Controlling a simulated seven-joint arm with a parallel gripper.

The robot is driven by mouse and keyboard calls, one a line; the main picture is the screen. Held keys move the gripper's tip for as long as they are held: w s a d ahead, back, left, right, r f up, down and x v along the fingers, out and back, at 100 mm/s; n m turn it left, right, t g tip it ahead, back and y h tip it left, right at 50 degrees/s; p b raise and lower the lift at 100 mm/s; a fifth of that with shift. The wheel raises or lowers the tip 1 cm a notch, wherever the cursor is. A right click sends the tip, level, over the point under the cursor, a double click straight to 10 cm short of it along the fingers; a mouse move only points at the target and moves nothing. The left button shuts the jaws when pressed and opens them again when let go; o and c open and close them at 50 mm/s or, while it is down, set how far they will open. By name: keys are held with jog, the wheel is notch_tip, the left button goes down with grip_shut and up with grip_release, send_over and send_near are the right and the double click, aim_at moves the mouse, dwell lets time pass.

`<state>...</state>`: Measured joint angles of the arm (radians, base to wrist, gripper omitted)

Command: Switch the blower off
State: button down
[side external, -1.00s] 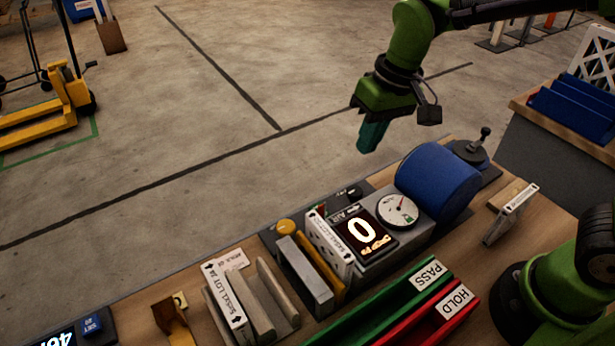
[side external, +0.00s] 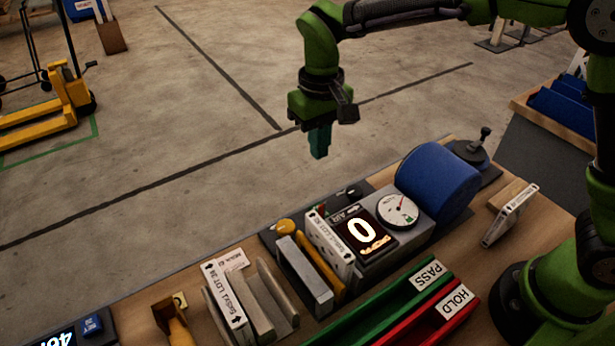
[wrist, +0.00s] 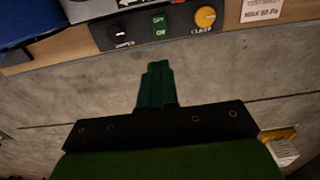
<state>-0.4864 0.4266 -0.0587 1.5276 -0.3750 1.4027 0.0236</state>
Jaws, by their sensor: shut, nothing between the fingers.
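The control panel holds a green rocker switch (wrist: 160,26) marked OFF and ON, seen in the wrist view between a black knob (wrist: 118,33) and a yellow knob (wrist: 205,19). The yellow knob also shows in the side view (side external: 284,227); the switch is mostly hidden there behind a white filter. The blue blower drum (side external: 438,182) sits at the bench's right. My gripper (side external: 319,156) is shut and empty, pointing down in the air beyond the bench's far edge. In the wrist view its fingertips (wrist: 158,66) appear below the panel, apart from it.
A lit display (side external: 362,233) reads 0 beside a round dial (side external: 397,210). Boxed filters, a green PASS tray (side external: 385,305) and a red HOLD tray (side external: 425,325) fill the near bench. Open floor lies beyond the bench.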

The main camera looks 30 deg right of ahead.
send_near(318, 206)
notch_tip(318, 206, down, 6)
jog(key=shift+r, duration=0.25)
jog(key=shift+f, duration=0.7)
jog(key=shift+w+f, duration=0.1)
jog(key=shift+f, duration=0.1)
jog(key=shift+s+r, duration=0.15)
jog(key=shift+s, duration=0.75)
jog(key=shift+w, duration=0.1)
